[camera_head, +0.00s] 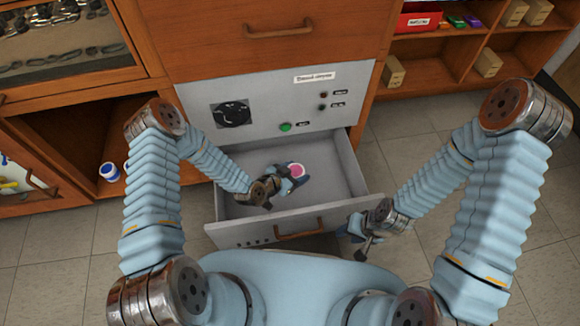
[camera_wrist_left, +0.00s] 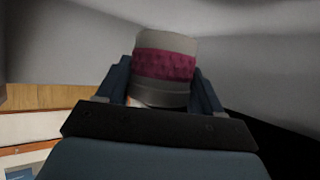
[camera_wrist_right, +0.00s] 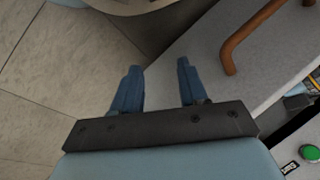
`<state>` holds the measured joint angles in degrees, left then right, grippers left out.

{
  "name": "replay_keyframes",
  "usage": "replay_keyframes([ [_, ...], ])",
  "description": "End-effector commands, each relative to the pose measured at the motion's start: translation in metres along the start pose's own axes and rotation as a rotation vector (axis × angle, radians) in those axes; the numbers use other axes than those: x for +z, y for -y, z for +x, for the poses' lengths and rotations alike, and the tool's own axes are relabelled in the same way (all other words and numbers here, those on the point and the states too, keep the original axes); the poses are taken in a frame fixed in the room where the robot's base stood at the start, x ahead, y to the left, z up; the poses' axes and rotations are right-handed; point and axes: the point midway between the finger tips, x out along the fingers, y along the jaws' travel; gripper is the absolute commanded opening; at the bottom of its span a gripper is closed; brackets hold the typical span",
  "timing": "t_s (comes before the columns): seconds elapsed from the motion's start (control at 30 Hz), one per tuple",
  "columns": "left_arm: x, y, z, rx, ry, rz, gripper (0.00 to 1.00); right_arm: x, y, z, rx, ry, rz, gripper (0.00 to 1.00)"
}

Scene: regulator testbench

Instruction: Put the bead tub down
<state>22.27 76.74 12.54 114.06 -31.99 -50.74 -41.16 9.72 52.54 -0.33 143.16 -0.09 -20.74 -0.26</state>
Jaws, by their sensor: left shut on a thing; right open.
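The bead tub (camera_head: 296,170) is a small round tub with pink contents, seen from above inside the open drawer. In the left wrist view the tub (camera_wrist_left: 166,66) shows grey walls with a dark pink band of beads. My left gripper (camera_head: 288,174) is shut on it, one finger on each side. I cannot tell whether the tub touches the drawer floor. My right gripper (camera_head: 362,232) is open and empty, outside the drawer near its front right corner. Its two fingers are apart in the right wrist view (camera_wrist_right: 159,88).
The grey drawer (camera_head: 342,160) is pulled out under a panel with a green button (camera_head: 285,127) and a dark dial (camera_head: 232,114). Its front has a wooden handle (camera_head: 300,234). A red bin (camera_head: 416,22) is on the right shelves.

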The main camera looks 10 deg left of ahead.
Motion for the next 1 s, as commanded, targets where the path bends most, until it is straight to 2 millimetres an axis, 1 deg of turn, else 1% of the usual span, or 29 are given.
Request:
replay_keyframes([
  [0.03, 0.015, -0.001, 0.008, 0.000, 0.001, -0.002, 0.34, 0.000, -0.001, 0.004, -0.001, 0.001, 0.000, 0.43],
  [0.2, 0.048, 0.000, 0.026, -0.001, 0.001, -0.001, 0.34, 0.001, -0.003, 0.010, -0.002, 0.003, -0.001, 0.43],
  [0.23, 0.040, 0.008, 0.028, -0.003, -0.003, 0.003, 0.34, 0.001, -0.002, 0.009, -0.003, 0.003, -0.001, 0.43],
  [0.3, 0.036, 0.019, 0.034, -0.004, -0.004, 0.004, 0.34, 0.001, -0.002, 0.010, -0.003, 0.003, -0.001, 0.43],
  [0.57, 0.029, 0.040, 0.046, -0.002, -0.002, 0.001, 0.34, 0.001, -0.003, 0.013, -0.003, 0.004, -0.001, 0.43],
  [0.7, 0.023, 0.062, 0.059, -0.004, -0.003, 0.003, 0.34, 0.001, -0.004, 0.016, -0.004, 0.005, -0.001, 0.43],
  [0.77, 0.020, 0.070, 0.063, -0.003, -0.002, 0.002, 0.34, 0.002, -0.004, 0.017, -0.004, 0.005, -0.001, 0.43],
  [0.8, 0.026, 0.067, 0.066, 0.000, 0.001, -0.001, 0.34, 0.002, -0.004, 0.018, -0.005, 0.005, -0.001, 0.43],
  [0.83, 0.029, 0.067, 0.067, 0.000, 0.001, -0.001, 0.34, 0.002, -0.004, 0.018, -0.005, 0.005, -0.001, 0.43],
  [1.0, 0.030, 0.067, 0.068, 0.000, -0.001, 0.001, 0.34, 0.002, -0.004, 0.018, -0.005, 0.006, -0.001, 0.43],
])
